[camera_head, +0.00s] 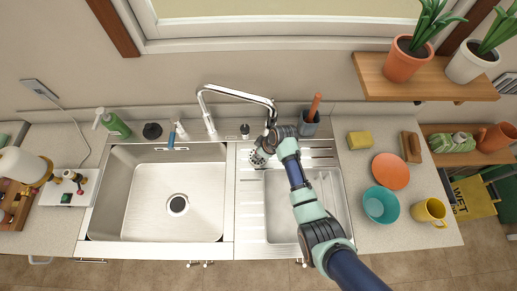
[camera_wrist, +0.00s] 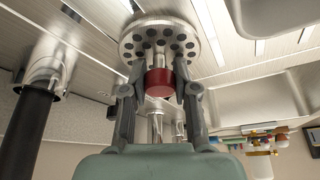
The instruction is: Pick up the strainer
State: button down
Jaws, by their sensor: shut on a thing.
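The strainer (camera_wrist: 160,38) is a round metal disc with dark holes, a short stem and a red knob. It fills the top middle of the wrist view. My gripper (camera_wrist: 159,78) has its two fingers closed on either side of the strainer's stem and red knob. In the head view my gripper (camera_head: 267,147) is at the ridged drainboard between the basins, under the tap. The strainer (camera_head: 257,158) shows there as a small perforated disc beside the fingers. I cannot tell whether it touches the drainboard or hangs just above it.
The chrome tap (camera_head: 238,92) arches close above my gripper. A large empty basin (camera_head: 150,190) lies left, a smaller basin (camera_head: 280,218) right, partly behind my arm. A grey holder (camera_head: 310,127) stands close behind. A sponge, orange plate, teal bowl (camera_head: 381,205) and yellow mug are on the right counter.

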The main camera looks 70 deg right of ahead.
notch_tip(320, 180, up, 18)
jog(key=p, duration=0.1)
jog(key=shift+p, duration=0.35)
